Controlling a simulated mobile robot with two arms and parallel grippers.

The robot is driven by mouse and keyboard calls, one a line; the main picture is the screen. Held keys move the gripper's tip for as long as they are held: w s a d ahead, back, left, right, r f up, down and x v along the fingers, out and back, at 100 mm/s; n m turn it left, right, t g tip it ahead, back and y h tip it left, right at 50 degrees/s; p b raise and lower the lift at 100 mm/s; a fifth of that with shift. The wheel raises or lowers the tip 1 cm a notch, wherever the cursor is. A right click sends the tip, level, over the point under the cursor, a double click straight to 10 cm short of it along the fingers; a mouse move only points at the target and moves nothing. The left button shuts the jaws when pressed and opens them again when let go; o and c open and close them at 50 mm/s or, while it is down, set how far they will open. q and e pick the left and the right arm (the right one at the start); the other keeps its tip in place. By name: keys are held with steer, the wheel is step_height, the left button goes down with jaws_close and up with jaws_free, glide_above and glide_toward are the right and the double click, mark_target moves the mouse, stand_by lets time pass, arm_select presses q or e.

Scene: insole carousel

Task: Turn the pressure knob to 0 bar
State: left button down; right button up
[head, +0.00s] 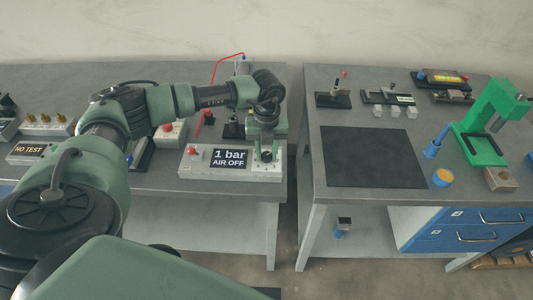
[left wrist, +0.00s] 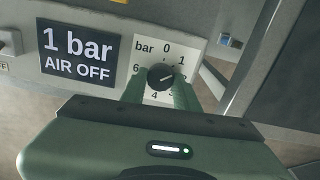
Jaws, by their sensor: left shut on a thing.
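The pressure knob (left wrist: 161,77) is a dark round knob on a white dial plate (left wrist: 167,50) marked bar, with 0 at the top and 1 to its right. Its light pointer mark points up and right, toward the 1. The display (left wrist: 80,53) reads 1 bar, AIR OFF. My left gripper (left wrist: 160,90) is shut on the knob, one green finger on each side. In the head view the left gripper (head: 266,146) reaches down onto the right end of the grey control box (head: 217,173), partly hiding the knob. My right gripper is not in view.
A red switch (head: 193,151) sits left of the display. A red-buttoned box and a dark stand are behind the control box. A gap separates this bench from the right bench, which holds a black mat (head: 370,157) and a green press (head: 490,120).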

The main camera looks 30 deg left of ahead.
arm_select(q)
steer(key=n, duration=0.5)
steer(key=shift+w+n+b, duration=0.1)
steer(key=shift+n+b, duration=0.2)
steer(key=n, duration=0.4)
steer(key=shift+r+n, duration=0.1)
steer(key=shift+n, duration=0.2)
steer(key=c, duration=1.1)
jaws_free()
steer(key=shift+o, duration=0.2)
